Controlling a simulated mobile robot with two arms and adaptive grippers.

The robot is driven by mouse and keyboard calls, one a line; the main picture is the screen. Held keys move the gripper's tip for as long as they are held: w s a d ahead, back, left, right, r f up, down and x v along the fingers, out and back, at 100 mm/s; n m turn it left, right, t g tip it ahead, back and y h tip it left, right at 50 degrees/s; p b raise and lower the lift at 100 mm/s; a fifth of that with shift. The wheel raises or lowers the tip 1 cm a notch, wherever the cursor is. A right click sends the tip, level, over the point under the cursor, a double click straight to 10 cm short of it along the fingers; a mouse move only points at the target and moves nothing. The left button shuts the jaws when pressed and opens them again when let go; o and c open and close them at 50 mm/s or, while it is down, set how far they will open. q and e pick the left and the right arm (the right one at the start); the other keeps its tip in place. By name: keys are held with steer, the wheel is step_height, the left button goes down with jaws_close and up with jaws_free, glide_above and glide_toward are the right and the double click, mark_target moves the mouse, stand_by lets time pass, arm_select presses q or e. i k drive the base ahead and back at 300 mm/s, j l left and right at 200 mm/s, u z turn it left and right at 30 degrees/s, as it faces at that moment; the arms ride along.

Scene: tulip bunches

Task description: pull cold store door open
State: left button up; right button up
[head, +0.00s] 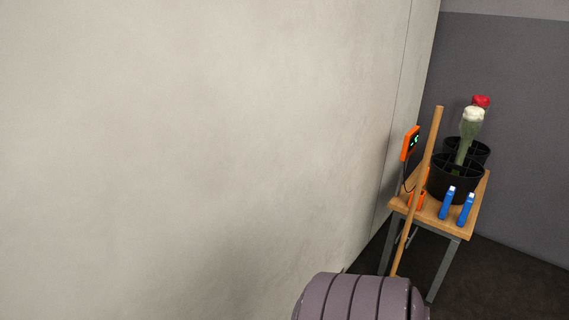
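A large pale, slightly mottled upright surface (190,150) fills the left and middle of the head view. A thin vertical seam runs down it near its right end. I cannot tell whether this surface is the cold store door or a wall beside it. No handle, hinge or open gap shows. Neither of my grippers is in view.
A wooden pole (424,190) leans in front. A ribbed grey-purple object (360,298) is at the bottom.

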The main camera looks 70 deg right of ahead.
mark_target(160, 159)
steer(key=z, duration=1.7)
